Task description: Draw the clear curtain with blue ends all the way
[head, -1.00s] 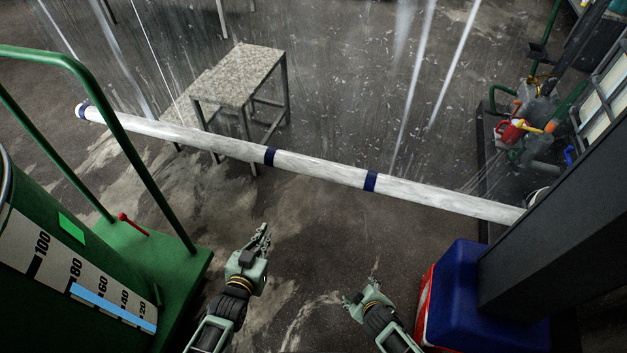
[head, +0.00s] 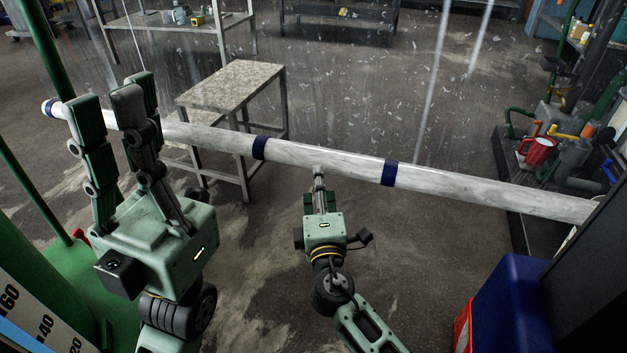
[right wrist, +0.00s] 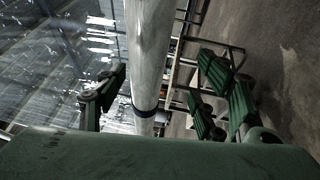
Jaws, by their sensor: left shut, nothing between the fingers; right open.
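A long pale tube (head: 330,161) with dark blue bands (head: 260,147) runs across the head view, from upper left to lower right. A clear, streaked sheet (head: 440,95) shows above and behind it. My left gripper (head: 112,100) is large at left, shut and empty, its fingers upright and overlapping the tube's left part; I cannot tell contact. My right gripper (head: 319,178) is open, its fingertips at the tube's lower edge, between two bands. In the right wrist view, the tube (right wrist: 148,50) passes between my spread fingers (right wrist: 165,95), with one dark band visible.
A speckled table (head: 232,84) stands behind the tube. A green-railed platform (head: 75,290) is at left. A blue box (head: 510,300) and dark post stand at lower right. A red can (head: 537,152) sits among pipes at right. The middle floor is clear.

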